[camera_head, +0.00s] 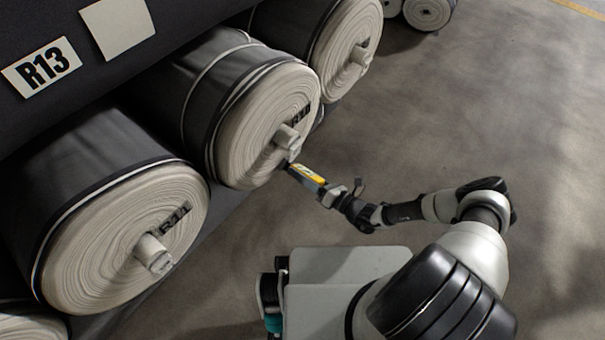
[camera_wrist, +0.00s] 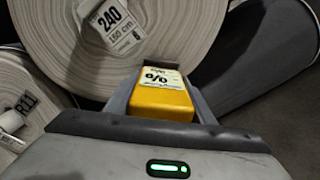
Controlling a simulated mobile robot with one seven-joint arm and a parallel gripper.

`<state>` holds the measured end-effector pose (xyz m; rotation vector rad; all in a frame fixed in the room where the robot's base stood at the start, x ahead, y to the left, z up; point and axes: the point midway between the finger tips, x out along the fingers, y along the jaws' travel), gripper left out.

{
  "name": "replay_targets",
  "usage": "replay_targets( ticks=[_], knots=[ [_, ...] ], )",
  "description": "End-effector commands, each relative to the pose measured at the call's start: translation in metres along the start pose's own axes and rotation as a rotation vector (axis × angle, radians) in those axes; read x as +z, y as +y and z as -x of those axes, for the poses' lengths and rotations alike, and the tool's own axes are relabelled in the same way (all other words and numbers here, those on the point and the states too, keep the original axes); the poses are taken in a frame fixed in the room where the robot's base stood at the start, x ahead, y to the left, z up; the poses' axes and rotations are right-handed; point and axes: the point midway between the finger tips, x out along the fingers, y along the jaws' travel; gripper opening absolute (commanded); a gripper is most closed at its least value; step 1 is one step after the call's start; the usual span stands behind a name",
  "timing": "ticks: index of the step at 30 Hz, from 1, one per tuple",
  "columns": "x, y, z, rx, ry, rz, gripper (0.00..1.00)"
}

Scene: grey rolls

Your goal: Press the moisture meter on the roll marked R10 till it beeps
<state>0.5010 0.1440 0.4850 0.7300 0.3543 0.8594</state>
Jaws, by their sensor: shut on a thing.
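The roll that reads as R10 (camera_head: 262,118) is the middle pale-ended roll in the head view; its mark is small and partly blurred. Its layered end face fills the top of the wrist view (camera_wrist: 165,35). My gripper (camera_head: 328,192) is shut on the yellow moisture meter (camera_head: 305,174), which also shows in the wrist view (camera_wrist: 160,100). The meter points at the lower right part of the roll's end, below the protruding core. Its tip is at or very close to the face; I cannot tell if it touches. The meter's display is not readable.
The roll marked R11 (camera_head: 120,240) lies at the lower left, its core sticking out. Another roll (camera_head: 345,45) lies beyond R10. A dark roll marked R13 (camera_head: 40,70) lies above. A label reading 240 (camera_wrist: 112,20) hangs by the core. Floor to the right is clear.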

Motion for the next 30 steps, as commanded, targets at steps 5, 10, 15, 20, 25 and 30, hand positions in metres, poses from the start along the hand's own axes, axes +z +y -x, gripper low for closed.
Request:
replay_targets(
  ticks=[5, 10, 15, 20, 25, 30],
  knots=[
    [0.0005, 0.0004, -0.0027, 0.001, -0.001, 0.000, 0.29],
    [0.0004, 0.0004, -0.0047, 0.002, -0.001, 0.001, 0.29],
    [0.0003, 0.0005, -0.0068, 0.002, -0.001, 0.001, 0.29],
    [0.0002, 0.0005, -0.0087, 0.002, -0.001, 0.000, 0.29],
    [0.0003, 0.0005, -0.0107, 0.002, -0.001, 0.000, 0.29],
    [0.0005, 0.0005, -0.0107, 0.001, -0.001, 0.000, 0.29]
  ],
)
